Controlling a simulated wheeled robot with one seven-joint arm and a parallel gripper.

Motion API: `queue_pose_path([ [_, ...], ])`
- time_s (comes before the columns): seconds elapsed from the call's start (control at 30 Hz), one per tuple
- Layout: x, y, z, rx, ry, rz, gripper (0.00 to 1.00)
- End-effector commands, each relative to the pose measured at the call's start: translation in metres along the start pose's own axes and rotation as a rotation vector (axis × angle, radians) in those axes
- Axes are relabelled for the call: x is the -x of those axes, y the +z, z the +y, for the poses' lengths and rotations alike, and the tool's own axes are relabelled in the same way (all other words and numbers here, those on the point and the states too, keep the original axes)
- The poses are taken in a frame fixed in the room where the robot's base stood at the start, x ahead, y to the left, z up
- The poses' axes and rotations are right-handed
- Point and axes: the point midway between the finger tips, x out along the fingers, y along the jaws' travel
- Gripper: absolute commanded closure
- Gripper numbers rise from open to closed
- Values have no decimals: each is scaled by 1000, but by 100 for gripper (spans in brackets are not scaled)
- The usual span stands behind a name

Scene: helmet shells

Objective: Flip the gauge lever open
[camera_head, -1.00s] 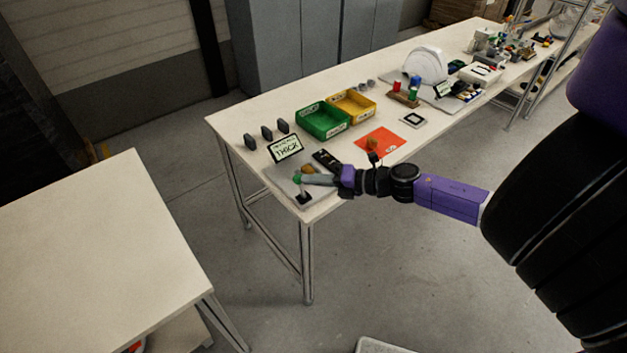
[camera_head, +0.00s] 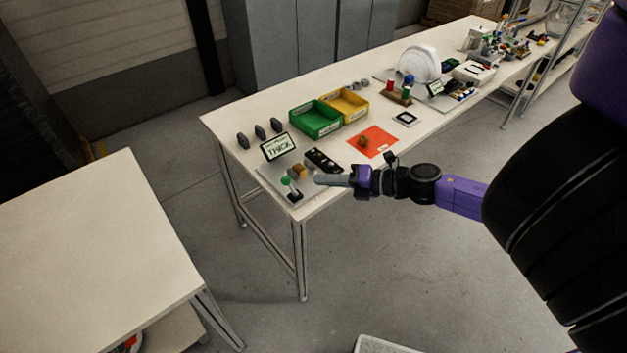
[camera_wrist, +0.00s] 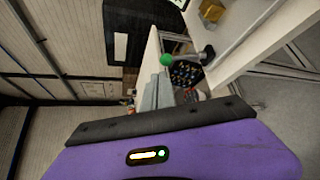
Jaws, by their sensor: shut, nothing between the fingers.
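The gauge sits on a light plate (camera_head: 270,178) at the table's near corner. Its lever has a green knob (camera_head: 286,181) and a black foot (camera_head: 294,196); the lever leans up and left from the foot. A small display reading THICK (camera_head: 279,147) stands behind it, and a yellow-brown block (camera_head: 299,171) sits beside the lever. My gripper (camera_head: 318,180) is shut and empty, just right of the lever and apart from it. In the wrist view, the green knob (camera_wrist: 166,60) shows beyond my grey fingers (camera_wrist: 155,95), with the block (camera_wrist: 211,10) at the top.
A black tray (camera_head: 323,160) lies close behind my gripper. Green (camera_head: 315,120) and yellow (camera_head: 346,104) bins, several dark upright pieces (camera_head: 260,132) and an orange mat (camera_head: 373,141) stand farther back. Open floor lies before the table; another table (camera_head: 90,240) is at left.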

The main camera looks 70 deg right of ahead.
Motion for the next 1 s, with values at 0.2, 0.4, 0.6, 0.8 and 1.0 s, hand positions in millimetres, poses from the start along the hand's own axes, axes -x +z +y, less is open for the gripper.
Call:
queue_pose_path([
  [0.2,40,0,1,0,-5,-3,100],
  [0.4,56,0,4,-1,-3,-2,100],
  [0.6,59,0,5,-1,-2,-1,100],
  [0.8,59,0,5,0,-2,-1,100],
  [1.0,58,0,5,0,-2,-1,100],
])
